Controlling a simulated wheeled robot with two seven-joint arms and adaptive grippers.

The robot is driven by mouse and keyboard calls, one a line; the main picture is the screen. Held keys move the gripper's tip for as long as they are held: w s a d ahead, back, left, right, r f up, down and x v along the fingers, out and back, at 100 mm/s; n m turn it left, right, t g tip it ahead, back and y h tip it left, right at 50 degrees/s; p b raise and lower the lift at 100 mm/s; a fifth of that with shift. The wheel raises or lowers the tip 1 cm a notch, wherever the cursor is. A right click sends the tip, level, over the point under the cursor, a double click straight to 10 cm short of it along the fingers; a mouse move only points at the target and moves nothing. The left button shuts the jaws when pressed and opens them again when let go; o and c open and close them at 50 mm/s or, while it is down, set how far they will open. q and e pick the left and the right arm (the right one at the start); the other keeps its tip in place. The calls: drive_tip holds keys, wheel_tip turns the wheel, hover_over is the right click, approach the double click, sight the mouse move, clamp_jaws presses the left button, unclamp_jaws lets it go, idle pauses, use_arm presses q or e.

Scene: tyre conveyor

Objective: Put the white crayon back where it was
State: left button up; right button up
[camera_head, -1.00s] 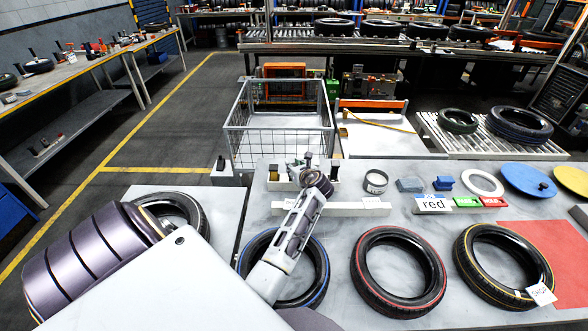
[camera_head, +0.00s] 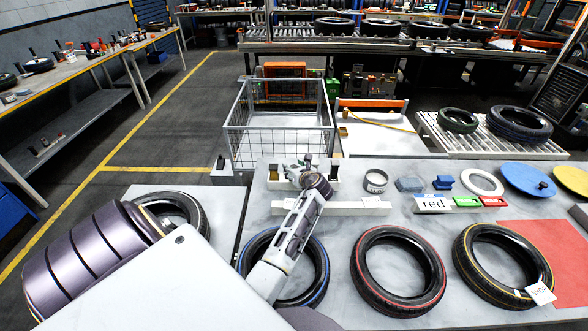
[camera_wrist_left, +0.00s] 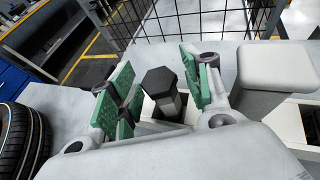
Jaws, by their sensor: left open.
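My left gripper (camera_head: 297,167) is over a small pale holder (camera_head: 273,185) at the far edge of the table. In the left wrist view the green-padded fingers (camera_wrist_left: 160,90) are open, one on each side of an upright stick (camera_wrist_left: 160,84) with a black six-sided top and a grey shaft. The stick stands in a dark opening, with gaps to the fingers. I cannot tell whether this is the white crayon. A white block with rounded edges (camera_wrist_left: 277,68) stands right of the fingers. My wrist and fingers hide much of the holder. My right gripper is not in view.
A wire basket (camera_head: 281,130) stands just beyond the table. A white bar (camera_head: 345,208) lies near the holder. A tape roll (camera_head: 376,181) and blue blocks (camera_head: 411,184) are to the right. Tyres with blue (camera_head: 318,262), red (camera_head: 398,270) and yellow (camera_head: 503,266) rings lie in front.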

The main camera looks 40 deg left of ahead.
use_arm(q)
drive_tip(key=shift+r, duration=0.1)
drive_tip(key=shift+s+d+r, duration=0.25)
drive_tip(key=shift+d+r, duration=0.05)
drive_tip(key=shift+d, duration=0.3)
drive_tip(key=b+v, duration=0.1)
drive_tip(key=v, duration=0.9)
drive_tip(key=shift+s+d+r, duration=0.15)
drive_tip(key=shift+s+d, duration=0.05)
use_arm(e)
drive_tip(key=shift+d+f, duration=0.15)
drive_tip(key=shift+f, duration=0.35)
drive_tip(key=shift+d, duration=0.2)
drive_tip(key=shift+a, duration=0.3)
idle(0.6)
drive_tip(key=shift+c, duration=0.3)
